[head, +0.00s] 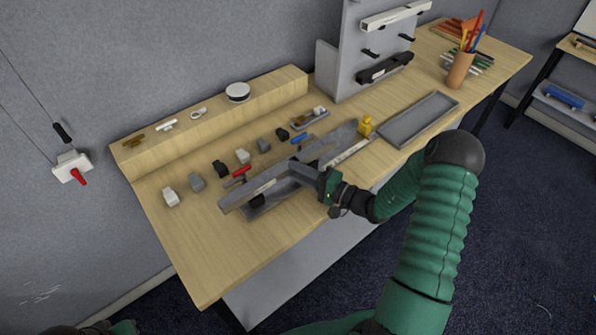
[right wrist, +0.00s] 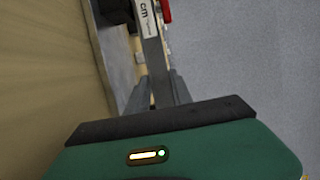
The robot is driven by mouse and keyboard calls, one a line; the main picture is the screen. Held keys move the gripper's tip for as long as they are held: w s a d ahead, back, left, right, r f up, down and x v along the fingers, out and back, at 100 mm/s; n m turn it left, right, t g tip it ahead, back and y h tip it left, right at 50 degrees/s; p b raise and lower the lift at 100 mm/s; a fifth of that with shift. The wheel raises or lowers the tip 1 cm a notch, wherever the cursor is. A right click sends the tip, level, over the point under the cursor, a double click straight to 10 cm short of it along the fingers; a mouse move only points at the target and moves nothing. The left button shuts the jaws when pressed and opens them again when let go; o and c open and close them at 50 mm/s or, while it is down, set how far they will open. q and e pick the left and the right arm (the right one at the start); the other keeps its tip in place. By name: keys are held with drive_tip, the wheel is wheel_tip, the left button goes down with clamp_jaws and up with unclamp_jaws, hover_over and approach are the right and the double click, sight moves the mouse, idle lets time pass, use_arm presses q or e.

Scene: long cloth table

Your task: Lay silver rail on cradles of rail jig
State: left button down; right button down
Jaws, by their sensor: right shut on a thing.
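A long silver rail (head: 258,189) lies diagonally over the middle of the table, above the grey rail jig (head: 262,207). My right gripper (head: 312,172) is shut on the rail from its near side. In the right wrist view the rail (right wrist: 155,60) runs away between the two fingers (right wrist: 158,92), with a printed label on it. The rail and gripper hide most of the jig and its cradles, so I cannot tell whether the rail touches them. My left gripper is not in view; only a bit of my left arm shows at the bottom left.
Several small grey and black blocks (head: 197,182) stand behind the rail, near a red-handled part (head: 238,174). A yellow piece (head: 365,126) and an empty grey tray (head: 418,119) are to the right. A pegged rack (head: 350,70) stands behind. The front left tabletop is clear.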

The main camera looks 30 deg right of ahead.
drive_tip(key=shift+f+b, duration=0.4)
drive_tip(key=shift+f, duration=0.15)
drive_tip(key=c, duration=1.1)
unclamp_jaws()
drive_tip(key=shift+o, duration=0.2)
